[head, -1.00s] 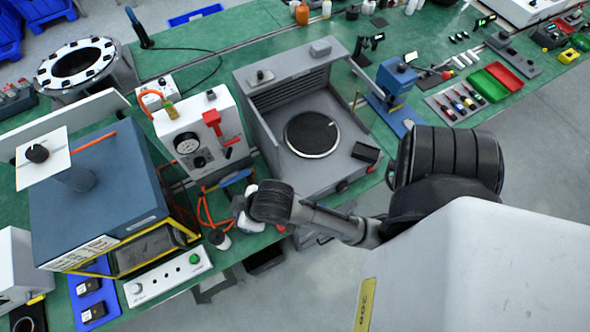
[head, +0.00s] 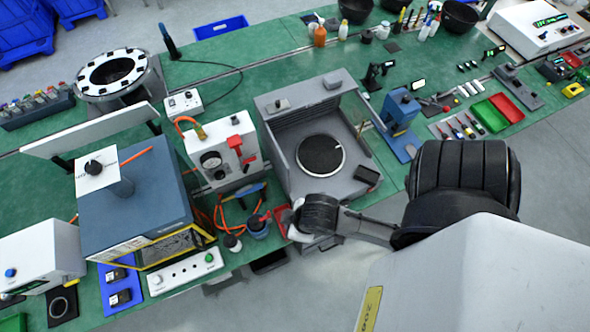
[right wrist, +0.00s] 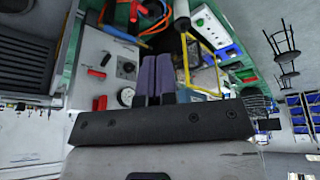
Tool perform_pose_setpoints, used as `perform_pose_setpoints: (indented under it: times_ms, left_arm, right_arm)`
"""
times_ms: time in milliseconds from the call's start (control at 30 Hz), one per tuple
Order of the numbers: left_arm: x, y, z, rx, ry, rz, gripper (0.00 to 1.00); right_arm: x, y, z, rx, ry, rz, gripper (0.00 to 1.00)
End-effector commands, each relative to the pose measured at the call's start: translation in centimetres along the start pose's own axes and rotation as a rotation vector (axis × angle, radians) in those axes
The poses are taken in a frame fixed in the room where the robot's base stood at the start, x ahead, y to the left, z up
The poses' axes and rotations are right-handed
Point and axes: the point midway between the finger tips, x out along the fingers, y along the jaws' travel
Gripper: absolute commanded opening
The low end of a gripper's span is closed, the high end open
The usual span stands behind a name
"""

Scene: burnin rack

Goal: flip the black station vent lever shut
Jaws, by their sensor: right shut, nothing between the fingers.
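I cannot pick out the black vent lever for certain. The white gauge box (head: 222,160) has red levers (head: 237,146) on its front; the right wrist view shows this box (right wrist: 92,55) with red levers and a small black knob (right wrist: 128,67). The grey station (head: 290,178) with a black round plate (head: 320,156) stands to its right and has a black block (head: 367,175) at its front right. My right gripper (right wrist: 156,60) is shut and empty, its fingers together, apart from the levers. In the head view it is mostly hidden by my wrist, at the grey station's front left.
A blue-grey box (head: 150,205) with a black knob on its white top stands left. Floor in front is clear.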

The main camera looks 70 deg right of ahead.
Motion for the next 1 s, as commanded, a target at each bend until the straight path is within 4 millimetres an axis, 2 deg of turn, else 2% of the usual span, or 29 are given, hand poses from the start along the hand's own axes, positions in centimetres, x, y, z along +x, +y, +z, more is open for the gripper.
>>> perform_pose_setpoints:
  times_ms: [133, 767, 867, 1000]
  left_arm:
    - [-0.6, 0.0, -0.2, 0.000, 0.000, 0.000, 0.41]
    - [-0.5, -0.4, -0.1, 0.013, -0.002, -0.010, 0.41]
    - [-0.1, -0.4, 0.0, 0.013, -0.002, -0.010, 0.41]
    - [0.9, -0.3, 0.4, 0.011, -0.002, -0.009, 0.41]
  right_arm:
    - [-0.5, 0.0, 0.3, -0.002, -0.011, 0.000, 0.00]
    - [-0.2, 0.1, 0.3, 0.001, -0.015, 0.005, 0.00]
    - [1.1, 0.5, 0.1, 0.014, -0.027, 0.042, 0.00]
    - [5.1, 2.0, -0.9, 0.054, -0.064, 0.172, 0.00]
